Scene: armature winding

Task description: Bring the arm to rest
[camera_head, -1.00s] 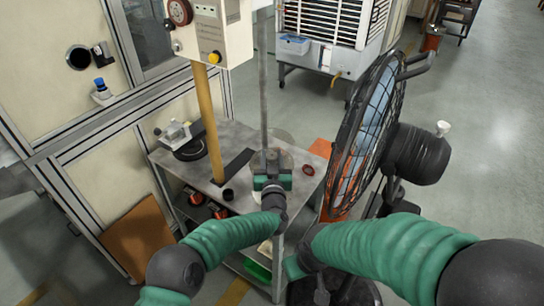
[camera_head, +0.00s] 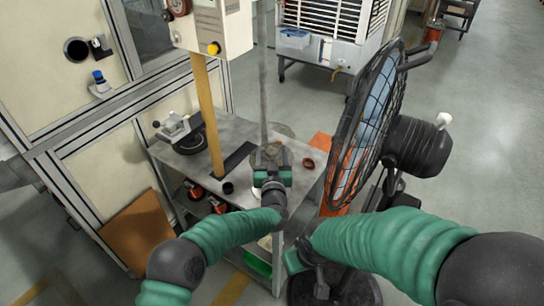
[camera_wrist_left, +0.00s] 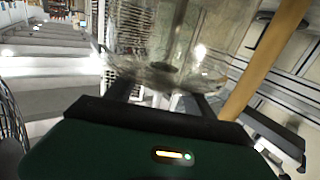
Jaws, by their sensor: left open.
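My left gripper (camera_head: 271,158) is over the near right part of the grey metal table, its green body tilted up and away from me. In the left wrist view its two dark fingers (camera_wrist_left: 165,95) are apart, with nothing clearly held between them. A clear, glassy round piece (camera_wrist_left: 165,68) shows just beyond the fingers; I cannot tell whether they touch it. My right arm comes in from the right, and its green gripper end (camera_head: 298,258) hangs low beside the table, in front of the fan's base. Its fingers are not clear.
A large black fan (camera_head: 365,130) stands close on the right. Open floor lies farther right.

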